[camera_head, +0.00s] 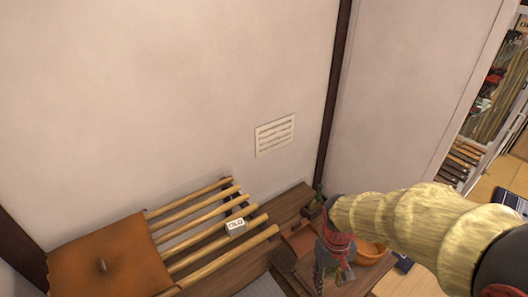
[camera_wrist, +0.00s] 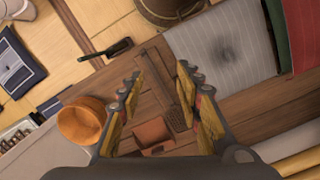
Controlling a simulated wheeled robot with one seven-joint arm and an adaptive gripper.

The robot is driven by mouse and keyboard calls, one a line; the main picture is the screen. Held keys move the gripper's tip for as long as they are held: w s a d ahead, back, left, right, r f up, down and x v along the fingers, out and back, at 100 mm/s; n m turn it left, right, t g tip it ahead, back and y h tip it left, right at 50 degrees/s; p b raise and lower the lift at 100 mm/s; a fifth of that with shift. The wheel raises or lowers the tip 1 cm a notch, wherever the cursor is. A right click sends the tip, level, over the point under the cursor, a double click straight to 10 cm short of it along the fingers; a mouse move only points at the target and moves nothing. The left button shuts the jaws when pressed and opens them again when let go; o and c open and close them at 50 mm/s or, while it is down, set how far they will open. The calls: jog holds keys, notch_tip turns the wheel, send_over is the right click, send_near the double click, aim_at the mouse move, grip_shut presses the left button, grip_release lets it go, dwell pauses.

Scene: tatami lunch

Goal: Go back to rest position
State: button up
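My gripper (camera_head: 322,274) is at the lower right of the camera_head view, at the end of my arm. It hangs in front of a low wooden table. In the wrist view, the two fingers of my gripper (camera_wrist: 160,95) stand well apart with nothing between them. Below and beyond them lies the wooden tabletop (camera_wrist: 262,96). An orange-brown bowl (camera_wrist: 82,120) sits to the left of the left finger and is apart from it. It also shows beside my gripper in the camera_head view (camera_head: 371,250).
The pale wall (camera_head: 170,90) is behind. A grey striped cloth (camera_wrist: 220,45) and a dark-handled item (camera_wrist: 105,50) lie beyond the fingers.

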jog(key=s+r+t, duration=0.2)
jog(key=r, duration=0.4)
jog(key=s+r+m+t+b, duration=0.1)
jog(key=s+r+t, duration=0.1)
jog(key=r, duration=0.3)
jog(key=s+d+r+m+t+b, duration=0.1)
jog(key=s+r+t, duration=0.1)
jog(key=r, duration=0.4)
jog(key=shift+s+r+t, duration=0.35)
jog(key=shift+s+t, duration=0.05)
jog(key=shift+s, duration=0.5)
jog(key=shift+c, duration=0.6)
